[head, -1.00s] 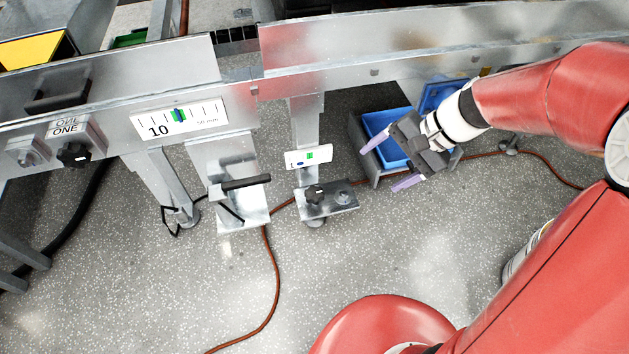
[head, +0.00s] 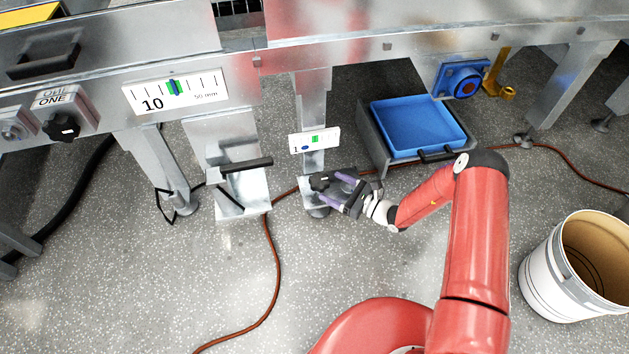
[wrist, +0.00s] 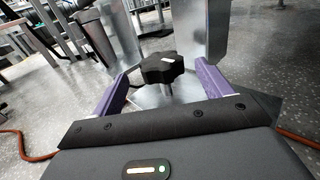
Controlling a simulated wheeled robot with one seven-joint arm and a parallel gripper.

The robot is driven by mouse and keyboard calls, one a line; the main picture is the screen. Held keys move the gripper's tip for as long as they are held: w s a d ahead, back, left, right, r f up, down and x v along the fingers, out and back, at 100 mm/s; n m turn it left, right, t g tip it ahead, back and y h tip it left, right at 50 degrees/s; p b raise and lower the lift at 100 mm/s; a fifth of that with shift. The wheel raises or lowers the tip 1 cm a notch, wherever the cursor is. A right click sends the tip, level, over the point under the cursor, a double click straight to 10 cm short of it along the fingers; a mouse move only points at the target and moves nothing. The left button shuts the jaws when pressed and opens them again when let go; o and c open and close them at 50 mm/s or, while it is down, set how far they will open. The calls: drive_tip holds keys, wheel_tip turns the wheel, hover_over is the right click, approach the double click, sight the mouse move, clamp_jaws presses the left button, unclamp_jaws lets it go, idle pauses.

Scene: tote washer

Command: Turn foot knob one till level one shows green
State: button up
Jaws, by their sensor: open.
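The foot knob (head: 320,182) is a dark lobed knob on a metal foot plate low under the frame. In the wrist view the black knob (wrist: 163,68) sits between the purple fingers, near their tips. My gripper (head: 331,187) is open around it, with a gap on each side in the wrist view (wrist: 161,82). The level gauge (head: 327,148) marked 1 is a white plate above the knob. Its blue spot is left of and below the green mark, apart from it. My gripper hides part of the foot plate.
A box labelled ONE with a black knob (head: 61,127) and a 10 / 50 mm scale (head: 197,93) are on the rail at left. A pedal-like bracket (head: 240,190) stands left of the foot. A blue tray (head: 418,126) and white bucket (head: 566,285) are at right.

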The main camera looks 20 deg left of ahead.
sight(311, 177)
drive_tip(key=shift+w+a+f, duration=0.1)
drive_tip(key=shift+a+f, duration=0.1)
drive_tip(key=shift+a, duration=0.15)
drive_tip(key=x, duration=0.7)
drive_tip(key=shift+b, duration=0.35)
drive_tip(key=c, duration=1)
